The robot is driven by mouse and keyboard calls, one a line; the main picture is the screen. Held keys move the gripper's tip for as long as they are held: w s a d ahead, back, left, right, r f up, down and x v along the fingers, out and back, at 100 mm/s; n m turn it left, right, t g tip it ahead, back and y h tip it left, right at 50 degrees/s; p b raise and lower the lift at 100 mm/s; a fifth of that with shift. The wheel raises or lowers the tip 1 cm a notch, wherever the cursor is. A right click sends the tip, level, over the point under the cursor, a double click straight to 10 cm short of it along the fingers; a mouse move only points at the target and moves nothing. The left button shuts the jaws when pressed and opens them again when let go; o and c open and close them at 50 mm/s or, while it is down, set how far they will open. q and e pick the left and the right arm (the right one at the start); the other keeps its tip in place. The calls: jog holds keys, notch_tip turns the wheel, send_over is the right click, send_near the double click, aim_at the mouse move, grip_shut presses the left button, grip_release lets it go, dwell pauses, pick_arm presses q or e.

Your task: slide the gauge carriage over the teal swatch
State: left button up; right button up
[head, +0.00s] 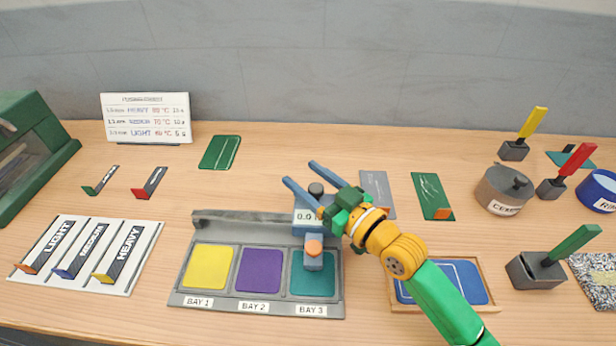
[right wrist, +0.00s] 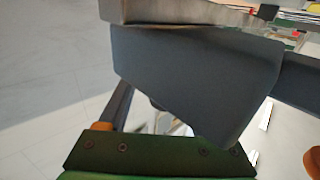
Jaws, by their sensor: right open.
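The gauge carriage (head: 305,229), a blue-grey block with a "0.0" display, a dark round knob on top and an orange-tipped foot, stands on the rail (head: 240,216) at its right end. Its foot reaches over the teal swatch (head: 313,284) in BAY 3, covering part of it. My right gripper (head: 300,173) is open, its two blue fingers pointing up and left. The dark knob (head: 316,189) shows between the fingers in the head view; I cannot tell whether they touch it. In the right wrist view a large dark block (right wrist: 190,80) fills the middle. My left gripper is out of view.
Yellow (head: 209,267) and purple (head: 259,271) swatches lie left of the teal one. A wooden tray with a blue inset (head: 465,277) lies under my right forearm. A grey card (head: 377,189) and green card (head: 427,190) lie behind. Stamps and pots stand at right.

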aim_at(323, 192)
jog(key=b+v, duration=0.1)
jog(key=v, duration=0.5)
jog(key=shift+s+d, duration=0.25)
jog(key=shift+d, duration=0.05)
jog(key=shift+s+d, duration=0.2)
jog(key=shift+a, duration=0.1)
